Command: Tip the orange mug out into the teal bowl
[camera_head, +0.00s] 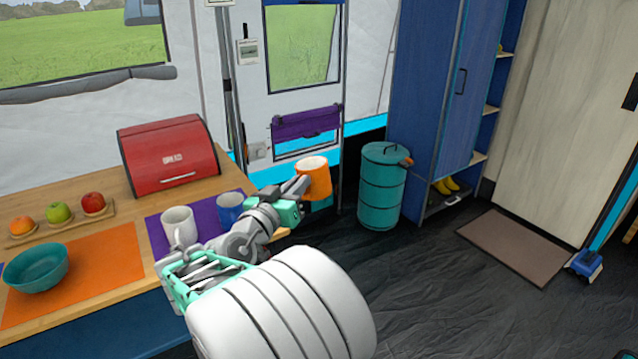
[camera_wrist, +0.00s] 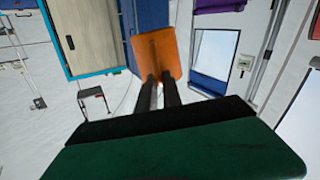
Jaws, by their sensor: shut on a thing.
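The orange mug (camera_head: 313,180) is held upright in the head view, past the right end of the counter and clear of it. A pale top surface shows at its rim; I cannot tell what is inside. My gripper (camera_head: 297,187) is shut on the mug's near side. In the wrist view the mug (camera_wrist: 155,52) is at the ends of the two dark fingers of my gripper (camera_wrist: 158,85). The teal bowl (camera_head: 37,267) sits on the orange mat (camera_head: 105,262) at the far left of the counter. The bowl is out of the wrist view.
A white mug (camera_head: 179,226) and a blue mug (camera_head: 229,208) stand on the purple mat (camera_head: 158,236), between my gripper and the bowl. A red bread box (camera_head: 168,157) and a fruit board (camera_head: 62,223) are behind. A teal barrel (camera_head: 381,190) stands on the floor at right.

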